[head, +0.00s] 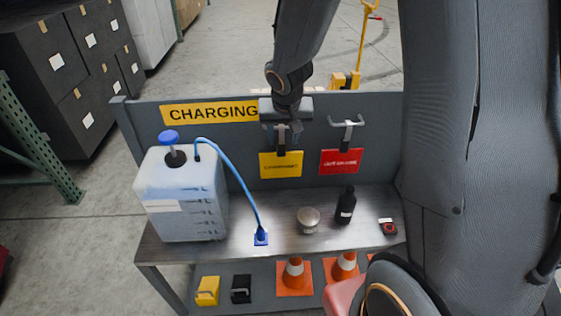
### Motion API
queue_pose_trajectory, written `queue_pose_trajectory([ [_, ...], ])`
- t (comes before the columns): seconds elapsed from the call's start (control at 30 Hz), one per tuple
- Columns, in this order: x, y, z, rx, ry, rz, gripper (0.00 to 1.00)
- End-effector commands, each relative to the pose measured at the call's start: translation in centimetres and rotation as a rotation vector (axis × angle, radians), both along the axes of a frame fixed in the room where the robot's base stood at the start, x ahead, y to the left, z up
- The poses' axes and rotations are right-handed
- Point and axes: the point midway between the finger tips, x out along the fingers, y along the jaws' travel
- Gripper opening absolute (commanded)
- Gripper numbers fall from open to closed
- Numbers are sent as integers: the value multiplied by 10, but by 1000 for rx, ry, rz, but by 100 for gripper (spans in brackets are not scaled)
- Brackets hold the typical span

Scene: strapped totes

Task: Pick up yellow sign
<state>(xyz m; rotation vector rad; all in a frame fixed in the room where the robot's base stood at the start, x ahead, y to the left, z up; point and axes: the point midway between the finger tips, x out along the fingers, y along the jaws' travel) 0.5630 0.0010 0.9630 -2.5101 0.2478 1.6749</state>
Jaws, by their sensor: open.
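The yellow sign (281,166) hangs by a dark strap or tab on the grey back panel of the charging bench, left of a red sign. My arm reaches down from the top, and my gripper (283,131) is at the top of the yellow sign, in front of its hanger. The gripper is open. The arm's end hides most of the hook above the yellow sign, and I cannot tell whether the fingers touch the sign's tab.
A red sign (341,161) hangs on a hook at right. The bench top (285,213) holds a white jug (180,200) with a blue hose, a small bowl (308,219) and a black bottle (346,206). Orange cones (295,275) stand on the lower shelf. Dark boxes (55,60) stand behind left.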

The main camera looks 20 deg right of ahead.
Motion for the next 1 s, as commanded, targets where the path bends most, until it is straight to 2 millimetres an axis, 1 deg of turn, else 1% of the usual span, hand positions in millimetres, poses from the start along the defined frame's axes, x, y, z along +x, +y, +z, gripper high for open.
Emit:
queue_pose_trajectory([
  [0.4, 21, -1, -46, -1, 2, 4, 44],
  [0.5, 22, -1, -50, 0, 1, 4, 44],
  [0.7, 22, -1, -49, 0, 1, 3, 44],
  [0.73, 22, -1, -49, 0, 1, 3, 42],
  [0.87, 22, -1, -49, 0, 1, 3, 20],
  [0.9, 22, -1, -49, 0, 1, 3, 13],
  [0.97, 22, -1, -49, 0, 1, 4, 3],
  [1.0, 22, -1, -49, 0, 1, 4, 0],
])
